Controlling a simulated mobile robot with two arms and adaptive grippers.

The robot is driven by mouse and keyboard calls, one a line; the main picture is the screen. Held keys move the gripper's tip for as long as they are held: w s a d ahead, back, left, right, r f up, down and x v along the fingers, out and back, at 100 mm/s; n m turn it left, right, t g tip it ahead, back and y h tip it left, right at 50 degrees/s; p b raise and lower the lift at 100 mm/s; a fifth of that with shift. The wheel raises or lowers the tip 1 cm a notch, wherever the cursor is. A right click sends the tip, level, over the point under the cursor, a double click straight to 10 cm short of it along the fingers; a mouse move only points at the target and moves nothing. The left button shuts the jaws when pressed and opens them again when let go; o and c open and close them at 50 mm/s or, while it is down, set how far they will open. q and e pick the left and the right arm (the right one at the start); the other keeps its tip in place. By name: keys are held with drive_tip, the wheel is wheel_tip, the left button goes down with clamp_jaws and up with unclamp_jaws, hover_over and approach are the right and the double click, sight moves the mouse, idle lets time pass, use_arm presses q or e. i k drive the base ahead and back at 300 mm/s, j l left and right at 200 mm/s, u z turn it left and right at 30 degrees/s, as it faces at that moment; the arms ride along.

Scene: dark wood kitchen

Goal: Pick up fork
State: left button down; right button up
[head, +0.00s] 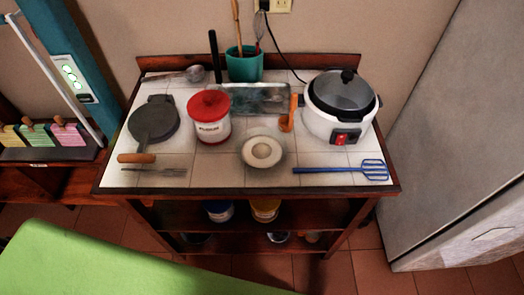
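A thin grey fork (157,171) lies flat on the white tiled top of a wooden kitchen cart (230,178), near its front left edge. Its tines point right and its handle points left. It lies just in front of the wooden handle (136,158) of a dark round pan (154,122). I cannot tell whether the fork and that handle touch. Neither of my grippers is in view.
Behind the fork stands a red-lidded canister (209,118). To the right are a pale round dish (262,163), a blue slotted turner (340,170) and a white cooker (334,126). A green surface (120,265) fills the lower left. A grey fridge (455,150) stands right.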

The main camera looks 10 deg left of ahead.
sight(167, 171)
drive_tip(key=u, duration=1.35)
drive_tip(key=z, duration=0.35)
drive_tip(key=i+j+z, duration=0.1)
drive_tip(key=j+z, duration=0.35)
drive_tip(key=i+j+z, duration=0.1)
drive_tip(key=j+z, duration=0.15)
drive_tip(key=z, duration=0.15)
drive_tip(key=j+z, duration=0.55)
drive_tip(key=j, duration=0.35)
drive_tip(key=k+j, duration=0.1)
drive_tip(key=j, duration=0.35)
drive_tip(key=k+j+z, duration=0.15)
drive_tip(key=j, duration=0.25)
drive_tip(key=j+z, duration=0.1)
drive_tip(key=j, duration=0.35)
drive_tip(key=k+j+z, duration=0.1)
drive_tip(key=j, duration=0.35)
drive_tip(key=k+j, duration=0.15)
drive_tip(key=j, duration=0.25)
drive_tip(key=k+j+z, duration=0.15)
drive_tip(key=j, duration=0.25)
